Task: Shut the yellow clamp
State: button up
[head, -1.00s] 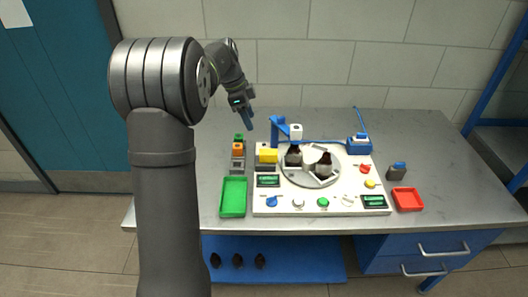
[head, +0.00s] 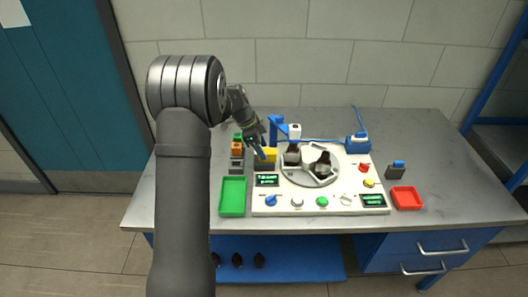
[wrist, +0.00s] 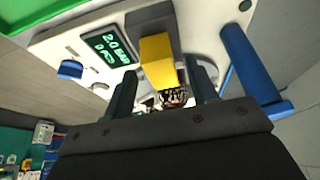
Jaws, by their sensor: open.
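The yellow clamp (head: 271,154) stands at the back left corner of the white panel (head: 330,206), on a dark base. In the wrist view its yellow block (wrist: 158,62) shows between my two fingers. My gripper (head: 261,153) is open and close at the clamp, partly covering it in the head view. In the wrist view the fingers of my gripper (wrist: 160,80) are apart, one on each side of the yellow block. I cannot tell whether they touch it, or whether the clamp is open.
A blue post (head: 275,130) rises just right of the clamp; it is close on the right in the wrist view (wrist: 248,62). Amber bottles (head: 323,164) stand on a round turntable (head: 290,176). A green tray (head: 232,197) and an orange block (head: 237,148) lie left of the panel.

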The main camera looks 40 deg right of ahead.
aim_at(274, 151)
jog(key=shift+x, duration=1.2)
grip_shut()
jog(key=shift+s+d, duration=1.2)
jog(key=shift+s, duration=0.05)
grip_release()
jog(key=shift+w+r, duration=0.1)
jog(key=v, duration=1.7)
jog(key=shift+r, duration=0.1)
